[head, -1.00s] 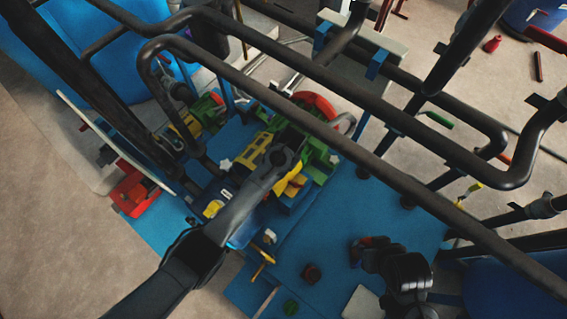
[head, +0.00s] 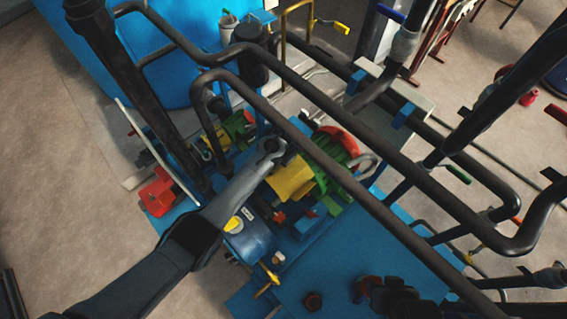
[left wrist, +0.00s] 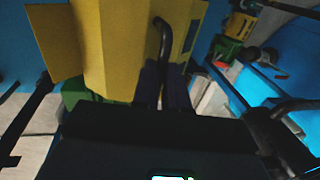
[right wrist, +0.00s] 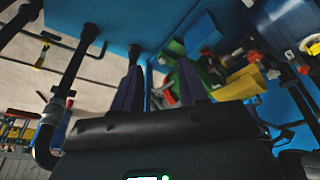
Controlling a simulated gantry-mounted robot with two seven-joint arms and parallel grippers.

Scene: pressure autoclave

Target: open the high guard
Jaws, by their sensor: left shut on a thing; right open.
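The yellow guard (head: 291,178) sits on the pump machinery in the middle of the head view, beside green parts. It fills the top of the left wrist view (left wrist: 125,45), with a dark bent handle (left wrist: 163,35) on its face. My left gripper (left wrist: 163,85) is shut on this handle. In the head view my left arm reaches over the machine, and its fingers are hidden below the wrist. My right gripper (right wrist: 158,88) is open and empty, its fingers apart, with green machinery beyond. A yellow panel (right wrist: 240,83) shows to its right.
Thick dark pipes (head: 340,130) cross above the machine, close to my left arm. A blue tank (head: 170,50) stands at the upper left. A red part (head: 160,192) lies left of the machine. The blue base plate (head: 335,265) has some bare room at the front.

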